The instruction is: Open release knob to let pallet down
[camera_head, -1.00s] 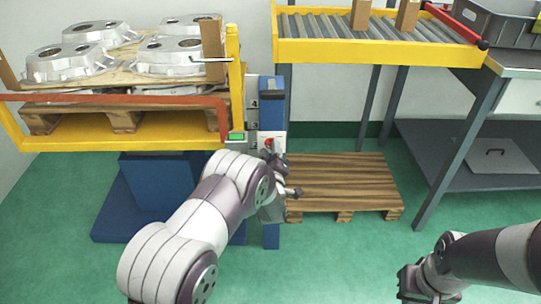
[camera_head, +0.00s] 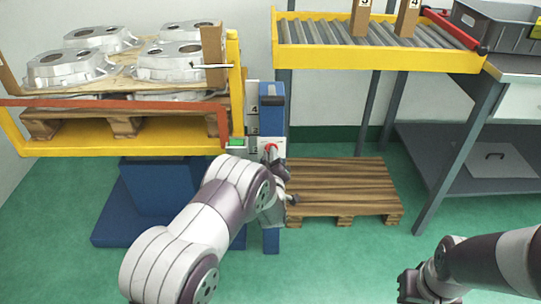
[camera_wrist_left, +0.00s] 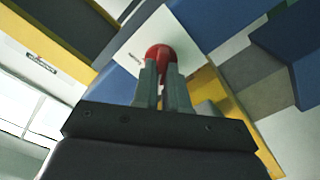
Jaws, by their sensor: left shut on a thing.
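The red release knob (camera_head: 271,147) sits on a light panel on the blue lift column (camera_head: 272,118). In the left wrist view the knob (camera_wrist_left: 160,54) is between the tips of my left gripper (camera_wrist_left: 162,78), which is shut on it. In the head view my left gripper (camera_head: 273,157) reaches the panel from below, and its wrist hides part of the column. The loaded wooden pallet (camera_head: 122,122) rests on the raised yellow lift frame (camera_head: 110,146) at left. My right gripper (camera_head: 410,286) is at the lower right, away from the knob; its fingers are unclear.
Several aluminium castings (camera_head: 70,68) lie on the loaded pallet. An empty pallet (camera_head: 340,187) is on the green floor right of the column. A roller conveyor (camera_head: 370,59) and a grey bench (camera_head: 470,150) stand at the right. The floor in front is clear.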

